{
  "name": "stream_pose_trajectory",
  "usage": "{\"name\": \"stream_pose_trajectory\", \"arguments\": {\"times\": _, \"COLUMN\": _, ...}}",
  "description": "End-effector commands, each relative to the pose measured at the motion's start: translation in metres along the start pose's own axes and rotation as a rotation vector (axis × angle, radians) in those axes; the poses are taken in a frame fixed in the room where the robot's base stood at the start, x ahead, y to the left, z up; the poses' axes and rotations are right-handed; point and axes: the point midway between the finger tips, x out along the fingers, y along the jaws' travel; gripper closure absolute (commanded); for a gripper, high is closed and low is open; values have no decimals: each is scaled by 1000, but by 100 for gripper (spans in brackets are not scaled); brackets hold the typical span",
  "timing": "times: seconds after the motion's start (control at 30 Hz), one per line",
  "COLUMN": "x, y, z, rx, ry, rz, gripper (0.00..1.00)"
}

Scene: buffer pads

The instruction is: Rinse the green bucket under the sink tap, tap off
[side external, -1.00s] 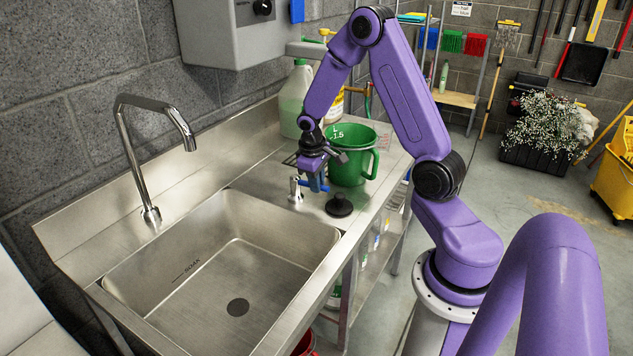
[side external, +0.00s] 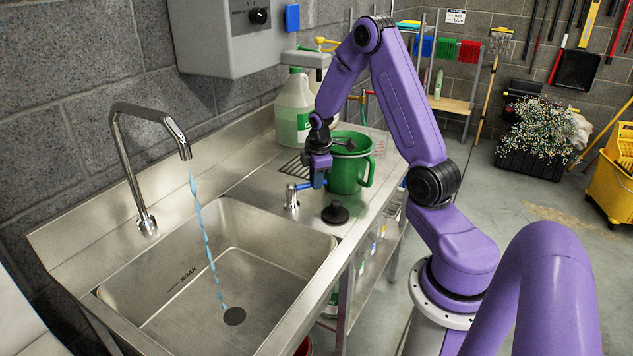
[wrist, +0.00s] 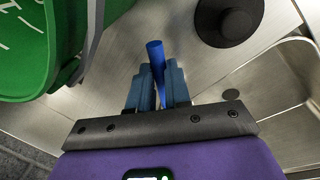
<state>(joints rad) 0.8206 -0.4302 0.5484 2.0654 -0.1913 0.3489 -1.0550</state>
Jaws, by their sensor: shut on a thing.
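The green bucket (side external: 348,175) stands upright on the metal counter right of the sink (side external: 275,245); its rim and marked wall also show in the wrist view (wrist: 22,50). The curved sink tap (side external: 126,165) stands behind the basin. A thin stream of water (side external: 206,245) runs from its spout to the dark drain (side external: 234,316). My gripper (side external: 318,182) is in front of the bucket, shut on the blue tap lever (side external: 303,186). In the wrist view the lever (wrist: 154,50) sits between the fingers. The bucket is apart from the water.
A black stopper (side external: 335,213) lies on the counter close to the lever. A large jug (side external: 294,115) stands behind the bucket. A grey wall box (side external: 235,35) hangs above the counter. The space over the basin is clear apart from the tap and water.

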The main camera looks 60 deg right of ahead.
Motion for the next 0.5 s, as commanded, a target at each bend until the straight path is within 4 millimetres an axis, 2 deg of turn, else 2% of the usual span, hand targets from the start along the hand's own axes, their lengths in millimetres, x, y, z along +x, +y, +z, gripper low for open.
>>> {"name": "stream_pose_trajectory", "arguments": {"times": 0.2, "x": 2, "y": 10, "z": 0, "rx": -117, "ry": 25, "rz": 3, "gripper": 100}}
{"name": "stream_pose_trajectory", "arguments": {"times": 0.5, "x": 2, "y": 16, "z": -1, "rx": -201, "ry": 41, "rz": 4, "gripper": 100}}
